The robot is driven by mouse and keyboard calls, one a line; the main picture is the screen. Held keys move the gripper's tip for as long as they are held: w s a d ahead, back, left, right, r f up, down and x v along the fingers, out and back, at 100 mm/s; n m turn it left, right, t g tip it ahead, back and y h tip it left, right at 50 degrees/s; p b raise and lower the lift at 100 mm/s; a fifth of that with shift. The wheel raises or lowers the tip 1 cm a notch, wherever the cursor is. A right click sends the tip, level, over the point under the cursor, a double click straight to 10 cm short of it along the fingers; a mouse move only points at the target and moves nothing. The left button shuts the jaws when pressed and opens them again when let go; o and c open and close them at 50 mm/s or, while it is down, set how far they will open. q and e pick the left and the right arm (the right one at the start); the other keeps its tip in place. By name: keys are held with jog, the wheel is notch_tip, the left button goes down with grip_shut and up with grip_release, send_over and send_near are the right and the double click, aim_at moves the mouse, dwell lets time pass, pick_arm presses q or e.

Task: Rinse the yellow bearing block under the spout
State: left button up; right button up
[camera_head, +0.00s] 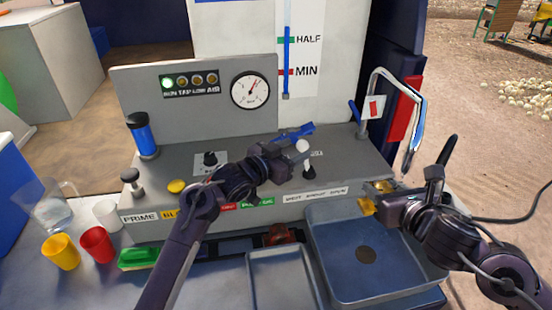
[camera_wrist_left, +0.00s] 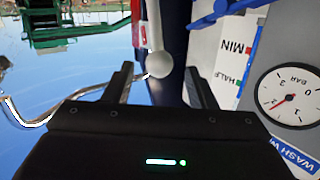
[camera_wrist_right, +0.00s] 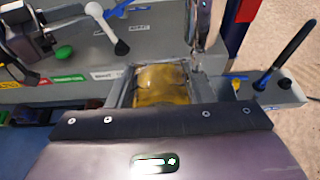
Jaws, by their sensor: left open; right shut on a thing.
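The yellow bearing block (camera_head: 368,206) is in my right gripper (camera_head: 380,197), above the back right of the grey basin (camera_head: 325,235). The right wrist view shows the block (camera_wrist_right: 160,84) pinched between both fingers. The curved metal spout (camera_head: 416,105) stands behind, its tip a little above and right of the block. I cannot make out water falling from it. My left gripper (camera_head: 290,150) is open over the console at a white ball knob (camera_head: 303,146). In the left wrist view the knob (camera_wrist_left: 159,65) sits between the spread fingers; contact is unclear.
Yellow (camera_head: 61,252) and red (camera_head: 97,245) cups and a green brush (camera_head: 138,258) stand at the left. A grey tray (camera_head: 280,275) lies beside the basin.

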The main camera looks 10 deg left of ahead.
pick_arm(q)
jog(key=f+v, duration=0.1)
jog(key=v, duration=0.6)
jog(key=shift+s+r, duration=0.25)
jog(key=shift+r, duration=0.3)
jog(key=shift+a, duration=0.15)
